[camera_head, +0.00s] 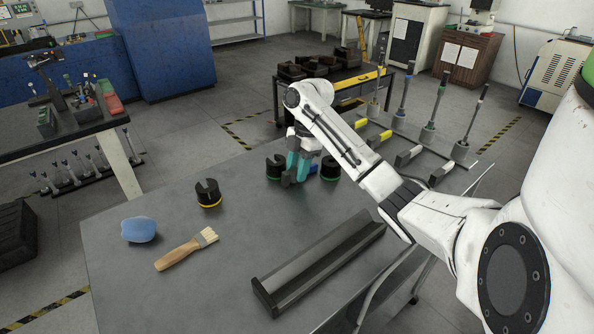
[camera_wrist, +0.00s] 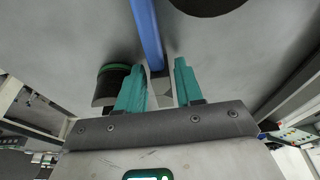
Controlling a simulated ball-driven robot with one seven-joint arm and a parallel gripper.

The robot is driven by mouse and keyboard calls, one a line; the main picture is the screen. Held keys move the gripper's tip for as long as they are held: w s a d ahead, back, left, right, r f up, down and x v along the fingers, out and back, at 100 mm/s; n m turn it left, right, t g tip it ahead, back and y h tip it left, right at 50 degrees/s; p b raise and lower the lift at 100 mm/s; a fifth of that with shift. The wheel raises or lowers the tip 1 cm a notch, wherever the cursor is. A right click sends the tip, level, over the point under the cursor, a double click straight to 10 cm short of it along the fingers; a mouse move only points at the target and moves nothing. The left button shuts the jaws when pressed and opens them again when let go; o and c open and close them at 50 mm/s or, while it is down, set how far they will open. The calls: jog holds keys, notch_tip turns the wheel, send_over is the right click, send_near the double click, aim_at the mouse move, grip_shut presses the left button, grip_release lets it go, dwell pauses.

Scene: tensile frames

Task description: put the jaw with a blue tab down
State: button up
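My gripper (camera_head: 299,170) has two teal fingers pointing down over the far part of the grey table (camera_head: 225,255). In the wrist view, my gripper (camera_wrist: 162,82) is closed around the grey block of the jaw with a blue tab. Its long blue tab (camera_wrist: 148,32) reaches away from the fingers to the picture's top edge. In the head view, a bit of blue (camera_head: 315,167) shows just right of the fingers and most of the jaw is hidden. I cannot tell if the jaw touches the table.
Slotted black weights stand close on both sides, a left one (camera_head: 275,167) and a right one (camera_head: 331,169). A yellow-banded weight (camera_head: 208,193), a blue lump (camera_head: 139,229), a brush (camera_head: 186,249) and a long dark tray (camera_head: 318,263) are nearer. Bare table lies between them.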

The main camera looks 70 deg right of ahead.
jog(key=p+v, duration=0.1)
jog(key=v, duration=1)
jog(key=shift+r, duration=0.2)
